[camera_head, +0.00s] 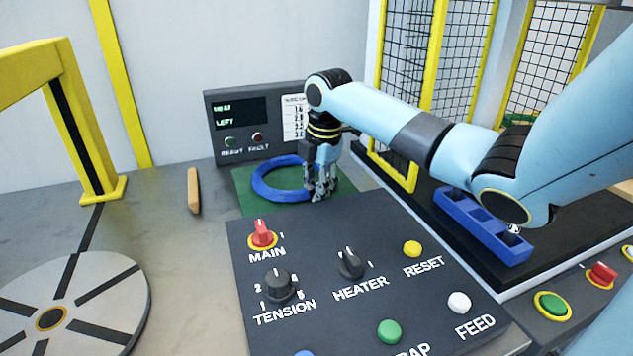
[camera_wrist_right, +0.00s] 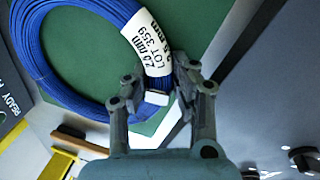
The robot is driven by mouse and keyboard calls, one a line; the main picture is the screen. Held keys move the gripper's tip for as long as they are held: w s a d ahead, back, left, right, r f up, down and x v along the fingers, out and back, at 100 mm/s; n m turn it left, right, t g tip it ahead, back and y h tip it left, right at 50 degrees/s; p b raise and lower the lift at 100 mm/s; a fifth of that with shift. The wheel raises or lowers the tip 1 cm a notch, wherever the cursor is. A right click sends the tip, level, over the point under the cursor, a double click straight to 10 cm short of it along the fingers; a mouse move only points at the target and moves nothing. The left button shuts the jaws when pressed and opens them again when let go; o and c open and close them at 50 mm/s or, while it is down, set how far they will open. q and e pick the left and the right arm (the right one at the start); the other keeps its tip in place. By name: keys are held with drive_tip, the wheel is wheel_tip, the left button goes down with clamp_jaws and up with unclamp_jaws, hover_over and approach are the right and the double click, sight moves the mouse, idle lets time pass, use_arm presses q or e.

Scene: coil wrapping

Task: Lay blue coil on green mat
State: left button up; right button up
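The blue coil (camera_head: 262,188) is a ring of wire at the green mat (camera_head: 246,206), mostly over it, with its far rim close to the mat's back edge. I cannot tell whether it rests flat or is slightly raised. My right gripper (camera_head: 320,192) points down at the coil's right side. In the right wrist view, the gripper (camera_wrist_right: 157,84) has its fingers on both sides of the coil (camera_wrist_right: 45,75), by its white label (camera_wrist_right: 147,45); they appear to pinch it. The mat also shows there (camera_wrist_right: 190,20). My left gripper is not in view.
A dark control panel (camera_head: 320,262) with knobs and buttons stands in front of the mat; a display box (camera_head: 228,142) stands behind. A tan bar (camera_head: 193,190) lies left of the mat, a round turntable (camera_head: 100,290) front left. A blue tray (camera_head: 480,222) and mesh fence stand right.

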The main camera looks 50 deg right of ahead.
drive_tip(key=o, duration=0.5)
drive_tip(key=shift+c, duration=0.2)
wheel_tip(320, 180, up, 13)
drive_tip(key=s, duration=0.2)
drive_tip(key=shift+a+p, duration=0.15)
drive_tip(key=shift+p, duration=0.2)
